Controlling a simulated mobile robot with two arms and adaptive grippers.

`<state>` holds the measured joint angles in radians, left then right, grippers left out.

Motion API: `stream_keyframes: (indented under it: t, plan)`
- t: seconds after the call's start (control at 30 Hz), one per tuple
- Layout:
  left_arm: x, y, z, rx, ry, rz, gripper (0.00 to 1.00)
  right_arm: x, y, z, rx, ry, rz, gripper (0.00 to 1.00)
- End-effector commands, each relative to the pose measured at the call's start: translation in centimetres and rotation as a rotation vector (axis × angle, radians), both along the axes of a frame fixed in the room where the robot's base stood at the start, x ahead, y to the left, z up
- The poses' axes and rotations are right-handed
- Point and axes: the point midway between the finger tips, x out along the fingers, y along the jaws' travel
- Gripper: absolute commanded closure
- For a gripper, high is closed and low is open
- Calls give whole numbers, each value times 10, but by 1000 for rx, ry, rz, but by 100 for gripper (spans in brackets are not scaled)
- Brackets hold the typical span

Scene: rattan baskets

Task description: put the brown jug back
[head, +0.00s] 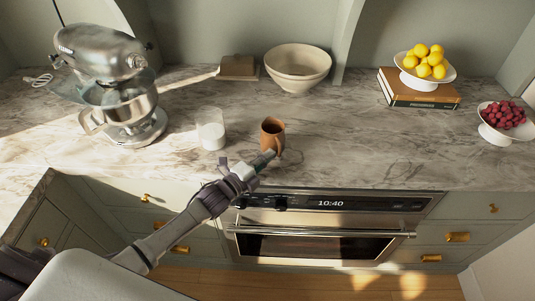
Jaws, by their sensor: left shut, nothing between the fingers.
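The brown jug (273,132) stands upright on the marble counter, near the front edge above the oven. My left gripper (267,157) is at the front of the jug, low on its near side, and overlaps the jug's lower edge in the view. Its fingers look closed with nothing between them. Whether it touches the jug, I cannot tell. My right gripper is out of view.
A glass of white contents (211,130) stands left of the jug. A stand mixer (108,75) is further left. A cream bowl (298,68) is behind. A fruit stand (425,82) on books (418,97) and a raspberry dish (500,134) are right. Counter (365,135) right of the jug is clear.

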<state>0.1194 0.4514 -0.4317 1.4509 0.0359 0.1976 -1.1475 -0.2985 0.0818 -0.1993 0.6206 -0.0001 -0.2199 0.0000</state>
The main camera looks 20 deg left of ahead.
Motion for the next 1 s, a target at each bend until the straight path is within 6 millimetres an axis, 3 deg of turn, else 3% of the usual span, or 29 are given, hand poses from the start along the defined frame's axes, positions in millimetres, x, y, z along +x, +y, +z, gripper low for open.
stream_keyframes:
  t: [0.37, 0.6, 1.0]
  plan:
    - [3, 1, -1, 1, -1, 0, 100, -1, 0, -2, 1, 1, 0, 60]
    - [28, 11, -2, 1, -2, 0, 100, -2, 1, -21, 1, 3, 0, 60]
    - [28, 11, 0, -1, 0, 0, 100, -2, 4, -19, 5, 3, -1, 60]
